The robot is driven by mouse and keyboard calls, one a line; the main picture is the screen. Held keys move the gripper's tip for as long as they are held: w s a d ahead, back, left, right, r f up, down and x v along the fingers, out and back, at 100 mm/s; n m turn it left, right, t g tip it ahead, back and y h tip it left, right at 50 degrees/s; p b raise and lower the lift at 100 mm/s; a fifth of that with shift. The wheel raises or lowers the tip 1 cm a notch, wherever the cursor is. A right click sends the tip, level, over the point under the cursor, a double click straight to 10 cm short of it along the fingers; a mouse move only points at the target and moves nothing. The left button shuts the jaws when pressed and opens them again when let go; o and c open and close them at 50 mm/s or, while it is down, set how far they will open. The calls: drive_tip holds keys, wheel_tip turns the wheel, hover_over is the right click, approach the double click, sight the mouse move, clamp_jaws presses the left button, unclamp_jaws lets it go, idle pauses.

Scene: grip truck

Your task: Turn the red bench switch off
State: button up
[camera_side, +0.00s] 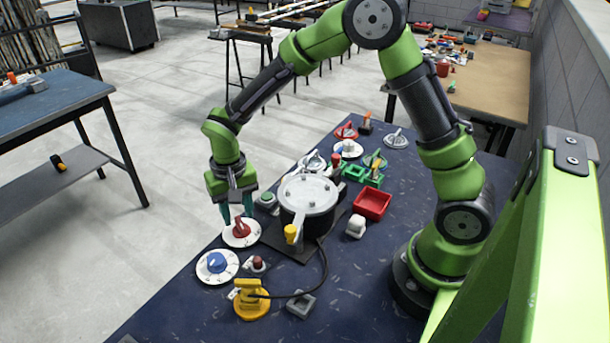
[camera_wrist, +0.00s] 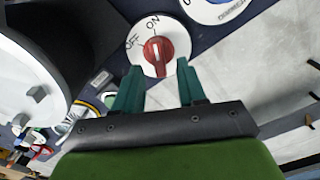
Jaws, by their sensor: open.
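The red bench switch (camera_side: 241,230) is a red knob on a round white dial near the left edge of the blue table. In the wrist view the red knob (camera_wrist: 158,57) sits on its dial with OFF and ON labels. Its white line points toward the ON label, with OFF to the left. My gripper (camera_side: 238,214) is open and empty, pointing down at the switch. In the wrist view my gripper (camera_wrist: 160,66) has its two green fingertips on either side of the knob, with gaps. I cannot tell how far above the dial they are.
A pot (camera_side: 307,196) with a pale lid stands just right of the switch. A blue knob dial (camera_side: 217,263) and a small red button (camera_side: 257,263) are in front. A yellow device (camera_side: 251,300), red tray (camera_side: 372,205) and several other dials crowd the table.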

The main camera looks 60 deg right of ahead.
drive_tip(key=shift+f, duration=0.95)
clamp_jaws()
drive_tip(key=n, duration=0.5)
drive_tip(key=shift+a+n, duration=0.15)
drive_tip(key=shift+n, duration=0.25)
drive_tip(key=n, duration=0.6)
drive_tip(key=shift+a, duration=0.2)
